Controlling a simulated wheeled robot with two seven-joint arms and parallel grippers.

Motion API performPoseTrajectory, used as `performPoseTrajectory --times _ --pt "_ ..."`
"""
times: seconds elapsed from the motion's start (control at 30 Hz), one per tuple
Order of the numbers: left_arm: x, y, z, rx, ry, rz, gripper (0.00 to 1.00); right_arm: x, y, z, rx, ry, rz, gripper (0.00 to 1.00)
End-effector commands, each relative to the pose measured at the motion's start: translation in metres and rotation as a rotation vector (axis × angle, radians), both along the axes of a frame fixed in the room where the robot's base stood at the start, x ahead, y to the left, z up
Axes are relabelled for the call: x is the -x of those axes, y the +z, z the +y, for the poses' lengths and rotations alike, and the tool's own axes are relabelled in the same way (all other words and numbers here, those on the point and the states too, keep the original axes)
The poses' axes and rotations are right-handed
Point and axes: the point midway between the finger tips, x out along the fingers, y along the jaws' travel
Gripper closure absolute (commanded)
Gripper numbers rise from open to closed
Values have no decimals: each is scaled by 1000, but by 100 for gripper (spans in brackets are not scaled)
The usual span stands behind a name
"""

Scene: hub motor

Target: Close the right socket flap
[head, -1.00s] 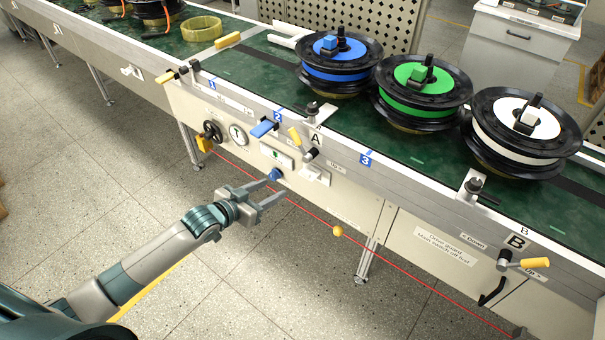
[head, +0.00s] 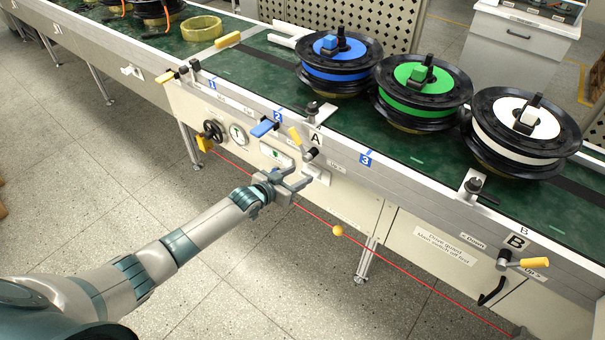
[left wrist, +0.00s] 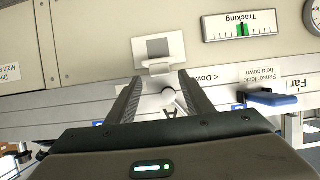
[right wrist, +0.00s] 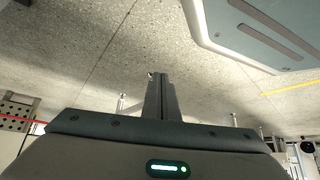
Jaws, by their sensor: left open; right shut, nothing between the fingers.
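A white socket box (left wrist: 158,50) with a grey square face is on the beige machine panel in the left wrist view. A small light piece (left wrist: 158,68) juts from its edge nearest my gripper; I cannot tell for sure whether it is the flap. In the head view the white socket area (head: 316,173) is just beyond my left gripper (head: 298,180), partly hidden. My left gripper also shows in the left wrist view (left wrist: 160,84), open and empty, its fingertips near the box; contact is unclear. My right gripper (right wrist: 160,82) is shut and empty, with floor behind it.
A lever with a yellow handle (head: 296,138) and a blue lever (head: 262,129) are above the panel. A tracking gauge (left wrist: 240,26) is beside the socket. A red cord with a yellow ball (head: 338,231) runs low along the front. Reels (head: 340,75) stand on the conveyor.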

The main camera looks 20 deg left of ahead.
Motion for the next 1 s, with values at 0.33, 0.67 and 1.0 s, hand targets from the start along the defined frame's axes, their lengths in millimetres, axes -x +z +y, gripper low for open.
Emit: performPoseTrajectory --times 0.33,0.67,1.0 --pt "-26 -11 -9 0 0 0 53 -10 6 4 -8 2 -27 100" --pt "-27 -12 -10 0 0 0 53 -12 9 8 -14 1 -34 100" --pt "-27 -12 -9 0 0 0 94 -7 6 10 -15 0 -24 100"
